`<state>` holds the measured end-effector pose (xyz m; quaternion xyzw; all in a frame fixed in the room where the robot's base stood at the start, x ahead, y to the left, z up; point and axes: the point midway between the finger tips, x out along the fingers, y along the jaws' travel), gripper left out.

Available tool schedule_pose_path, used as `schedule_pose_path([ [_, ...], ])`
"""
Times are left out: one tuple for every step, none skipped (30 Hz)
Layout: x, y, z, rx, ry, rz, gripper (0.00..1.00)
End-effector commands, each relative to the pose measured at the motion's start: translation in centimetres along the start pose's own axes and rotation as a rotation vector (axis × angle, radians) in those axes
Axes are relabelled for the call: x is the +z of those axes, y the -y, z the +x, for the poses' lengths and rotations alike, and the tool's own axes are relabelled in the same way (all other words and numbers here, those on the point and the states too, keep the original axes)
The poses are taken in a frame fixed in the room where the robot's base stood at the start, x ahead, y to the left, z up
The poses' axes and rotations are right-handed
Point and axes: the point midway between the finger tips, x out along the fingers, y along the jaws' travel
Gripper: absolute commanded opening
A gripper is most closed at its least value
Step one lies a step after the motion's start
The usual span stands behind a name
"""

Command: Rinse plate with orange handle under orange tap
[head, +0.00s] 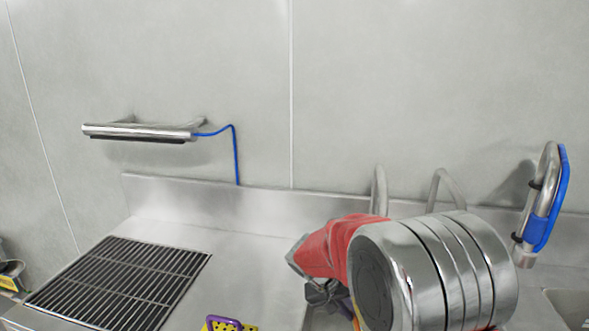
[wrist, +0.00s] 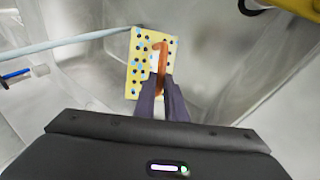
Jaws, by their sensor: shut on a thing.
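The yellow plate with the orange handle (wrist: 159,52) shows in the wrist view, with dark holes and pale blue patches on its face. My gripper (wrist: 161,80) is shut on the orange handle, with the plate beyond the fingertips. Steel walls like a basin's surround it. A yellow-orange and dark fitting (wrist: 268,5) shows at the top right, cut by the edge; I cannot tell whether it is the orange tap. In the head view my red and steel wrist hides the held plate and most of my gripper.
A blue-marked tap (head: 541,205) stands at the right. A purple-handled yellow plate (head: 222,324) lies at the bottom edge. A dark grating (head: 120,280) is at the left. A pale bar (wrist: 60,44) of unclear kind crosses the wrist view towards the plate. A blue-banded piece (wrist: 18,75) is below it.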

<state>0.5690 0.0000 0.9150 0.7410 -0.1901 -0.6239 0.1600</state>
Motion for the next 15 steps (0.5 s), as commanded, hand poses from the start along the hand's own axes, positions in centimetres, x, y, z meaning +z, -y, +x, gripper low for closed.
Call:
schedule_pose_path([
  [-0.1,-0.1,-0.1,0.001,-0.001,0.002,0.0],
  [-0.2,-0.1,-0.2,0.001,-0.001,0.003,0.0],
  [-0.5,-0.2,-0.3,0.003,-0.001,0.007,0.0],
  [-0.7,-0.3,-0.5,0.005,0.0,0.011,0.0],
  [-0.9,-0.4,-0.7,0.008,0.002,0.016,0.0],
  [-1.4,-0.6,-1.0,0.011,0.004,0.024,0.0],
  [-1.8,-0.8,-1.3,0.015,0.006,0.032,0.0],
  [-2.2,-1.1,-1.6,0.018,0.009,0.04,0.0],
  [-2.8,-1.4,-2.1,0.024,0.014,0.053,0.0],
  [-3.3,-1.6,-2.6,0.027,0.017,0.064,0.0],
  [-3.8,-1.9,-3.0,0.031,0.022,0.075,0.0],
  [-4.6,-2.4,-3.7,0.037,0.029,0.091,0.0],
  [-5.1,-2.7,-4.3,0.041,0.035,0.103,0.0],
  [-5.6,-3.0,-4.9,0.044,0.041,0.115,0.0],
  [-6.2,-3.5,-5.6,0.047,0.049,0.132,0.0],
])
